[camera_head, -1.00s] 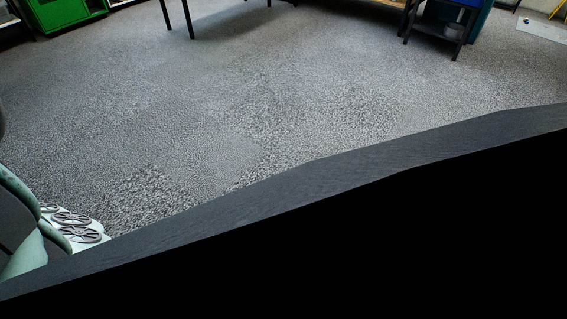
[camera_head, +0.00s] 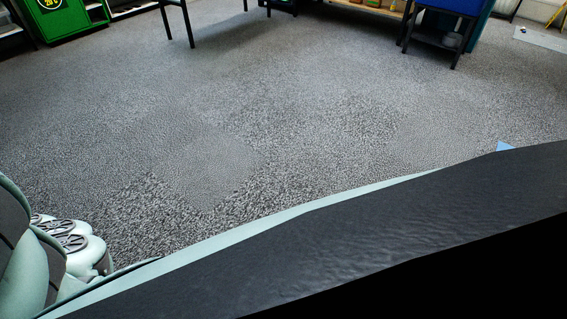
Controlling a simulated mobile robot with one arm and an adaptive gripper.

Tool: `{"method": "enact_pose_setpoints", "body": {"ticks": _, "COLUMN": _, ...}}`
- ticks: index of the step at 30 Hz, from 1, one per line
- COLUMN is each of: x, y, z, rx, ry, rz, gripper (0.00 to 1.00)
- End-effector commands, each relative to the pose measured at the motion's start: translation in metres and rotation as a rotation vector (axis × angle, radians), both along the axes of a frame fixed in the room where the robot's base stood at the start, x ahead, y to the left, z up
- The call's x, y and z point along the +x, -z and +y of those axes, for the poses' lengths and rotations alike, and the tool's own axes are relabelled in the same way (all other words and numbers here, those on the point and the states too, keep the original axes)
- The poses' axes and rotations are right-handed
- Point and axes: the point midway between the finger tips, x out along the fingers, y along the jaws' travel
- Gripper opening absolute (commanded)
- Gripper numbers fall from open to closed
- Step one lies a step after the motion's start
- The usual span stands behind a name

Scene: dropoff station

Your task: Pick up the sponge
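I do not see a sponge that I can make out in the head view. A small light blue patch (camera_head: 504,146) shows just above the edge of a large dark shape on the right. Most of it is hidden, and I cannot tell what it is. My gripper is not in view. The dark shape with a pale green edge fills the lower right and hides what lies behind it.
Grey carpet (camera_head: 300,110) lies open across the middle. A pale flat panel (camera_head: 540,39) lies far right.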

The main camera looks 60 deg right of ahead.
Motion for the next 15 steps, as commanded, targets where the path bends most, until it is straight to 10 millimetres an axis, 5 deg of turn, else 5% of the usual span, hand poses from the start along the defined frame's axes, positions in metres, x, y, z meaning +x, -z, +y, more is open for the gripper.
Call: {"method": "enact_pose_setpoints", "body": {"ticks": 15, "x": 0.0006, "y": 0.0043, "z": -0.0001, "rx": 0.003, "ry": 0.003, "rz": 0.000, "gripper": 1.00}}
